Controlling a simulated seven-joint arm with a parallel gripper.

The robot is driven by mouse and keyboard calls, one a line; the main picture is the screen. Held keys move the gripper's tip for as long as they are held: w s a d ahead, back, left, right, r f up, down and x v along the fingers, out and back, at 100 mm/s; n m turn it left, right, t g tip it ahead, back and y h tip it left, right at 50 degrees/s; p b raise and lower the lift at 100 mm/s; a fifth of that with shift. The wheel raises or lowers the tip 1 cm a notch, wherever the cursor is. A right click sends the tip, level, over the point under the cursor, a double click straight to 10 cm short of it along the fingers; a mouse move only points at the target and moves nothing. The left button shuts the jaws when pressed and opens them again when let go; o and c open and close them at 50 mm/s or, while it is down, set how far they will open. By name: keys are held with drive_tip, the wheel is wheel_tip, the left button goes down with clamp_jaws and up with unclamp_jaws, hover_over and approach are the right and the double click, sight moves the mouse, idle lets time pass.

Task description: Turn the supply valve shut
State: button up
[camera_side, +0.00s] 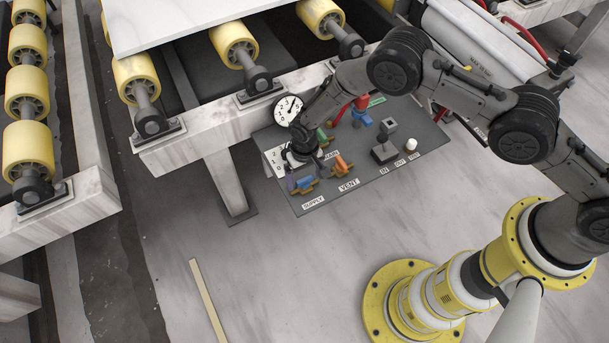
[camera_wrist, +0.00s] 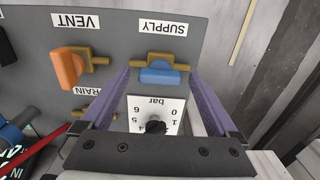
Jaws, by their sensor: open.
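The supply valve is a blue handle (camera_wrist: 160,75) on a brass body, above the "SUPPLY" label as the wrist view shows it upside down. The handle lies roughly along the brass body. In the side view the blue handle (camera_side: 304,182) is at the panel's front left corner. My gripper (camera_wrist: 158,78) is open, with one purple finger on each side of the handle. I cannot tell whether either finger touches it. In the side view my gripper (camera_side: 305,174) is low over the panel and partly hidden by its own wrist.
A white bar gauge (camera_wrist: 142,108) lies between the fingers, nearer the palm. The grey panel (camera_side: 335,197) also carries green, red and blue handles, a round dial (camera_side: 288,110) and a white knob (camera_side: 411,144). A roller conveyor (camera_side: 237,42) stands behind.

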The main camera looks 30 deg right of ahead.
drive_tip(key=c, duration=1.4)
drive_tip(key=shift+r+n, duration=0.1)
drive_tip(key=shift+n, duration=0.2)
drive_tip(key=n, duration=0.3)
drive_tip(key=shift+n, duration=0.3)
drive_tip(key=n, duration=0.4)
drive_tip(key=shift+n, duration=0.3)
drive_tip(key=n, duration=0.9)
